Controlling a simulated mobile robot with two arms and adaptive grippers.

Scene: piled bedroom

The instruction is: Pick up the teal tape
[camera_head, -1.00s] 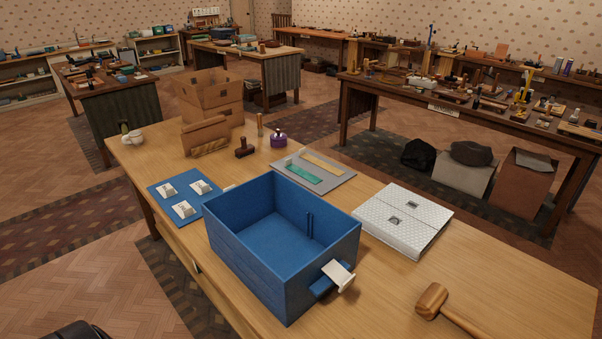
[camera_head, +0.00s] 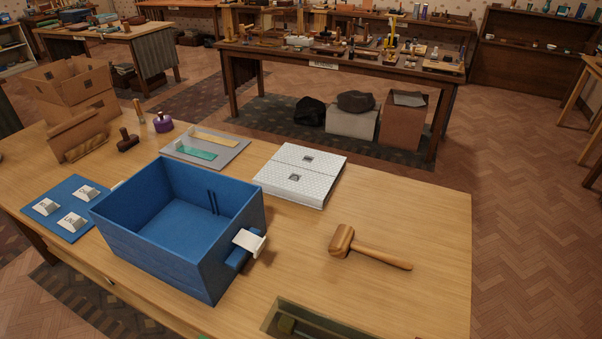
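A flat teal strip (camera_head: 194,152), which may be the teal tape, lies on a grey board (camera_head: 230,155) on the wooden table, behind the blue box. A yellow strip (camera_head: 214,140) lies beside it on the same board. The near part of the board is close to the box's back wall. Neither of my grippers shows in the head view.
An open blue box (camera_head: 160,250) with a white latch stands at the table's front middle. A white patterned case (camera_head: 300,175), a wooden mallet (camera_head: 365,248), a purple-topped item (camera_head: 162,122), cardboard boxes (camera_head: 75,90) and a blue mat (camera_head: 42,207) surround it.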

